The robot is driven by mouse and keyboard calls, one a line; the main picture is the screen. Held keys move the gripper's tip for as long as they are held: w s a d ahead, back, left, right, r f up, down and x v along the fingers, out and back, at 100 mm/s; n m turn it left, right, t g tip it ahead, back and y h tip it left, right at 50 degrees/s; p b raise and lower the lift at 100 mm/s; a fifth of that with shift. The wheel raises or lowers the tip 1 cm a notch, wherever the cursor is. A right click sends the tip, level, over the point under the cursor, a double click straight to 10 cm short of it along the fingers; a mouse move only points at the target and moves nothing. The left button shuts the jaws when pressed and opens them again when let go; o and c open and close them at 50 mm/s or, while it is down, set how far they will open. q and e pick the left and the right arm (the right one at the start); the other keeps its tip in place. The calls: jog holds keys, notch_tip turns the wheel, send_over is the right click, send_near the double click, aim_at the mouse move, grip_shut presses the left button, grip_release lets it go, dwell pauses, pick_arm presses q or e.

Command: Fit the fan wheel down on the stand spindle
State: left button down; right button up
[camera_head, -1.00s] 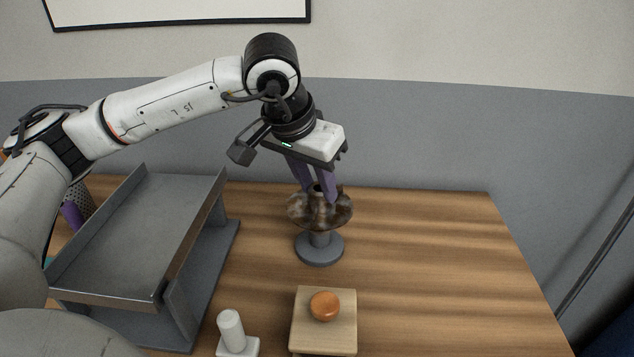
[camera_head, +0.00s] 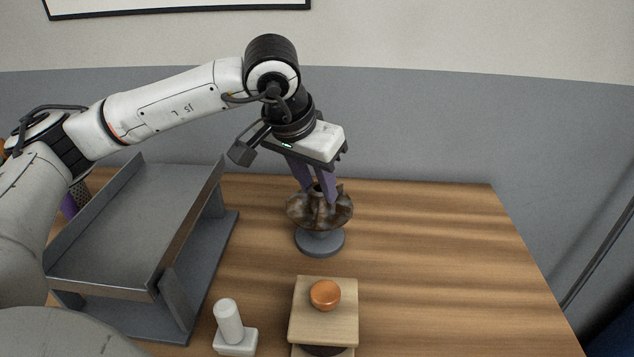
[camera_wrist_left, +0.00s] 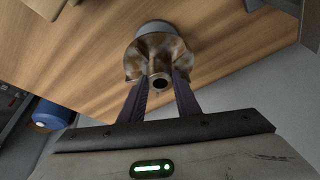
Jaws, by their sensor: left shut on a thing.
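The fan wheel (camera_head: 334,213) is a mottled brown, bladed wheel with a hub. My left gripper (camera_head: 317,193) has its purple fingers shut on the hub from above. The grey stand (camera_head: 320,246) has a round base on the table, directly under the wheel. The wheel hides the spindle, so I cannot tell whether it is in the hub or how far. In the left wrist view, the wheel (camera_wrist_left: 150,48) sits between the fingers (camera_wrist_left: 160,94), its dark bore facing the camera, with the stand base (camera_wrist_left: 154,27) behind it. My right gripper is not in view.
A grey sloped metal tray (camera_head: 140,225) stands to the left. In front are a white peg on a block (camera_head: 230,325) and a wooden block with an orange knob (camera_head: 325,296). The wooden table (camera_head: 440,260) is clear on the right. A wall stands behind.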

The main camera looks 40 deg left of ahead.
pick_arm(q)
jog(key=shift+f+b, duration=0.45)
jog(key=shift+f, duration=0.1)
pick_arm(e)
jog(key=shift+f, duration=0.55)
pick_arm(q)
jog(key=c, duration=1.3)
grip_release()
jog(key=shift+o, duration=0.2)
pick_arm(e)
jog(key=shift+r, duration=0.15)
pick_arm(q)
jog(key=shift+s+r, duration=0.15)
jog(key=shift+r, duration=0.4)
jog(key=v, duration=0.9)
jog(key=shift+s+p, duration=0.15)
jog(key=shift+p, duration=0.15)
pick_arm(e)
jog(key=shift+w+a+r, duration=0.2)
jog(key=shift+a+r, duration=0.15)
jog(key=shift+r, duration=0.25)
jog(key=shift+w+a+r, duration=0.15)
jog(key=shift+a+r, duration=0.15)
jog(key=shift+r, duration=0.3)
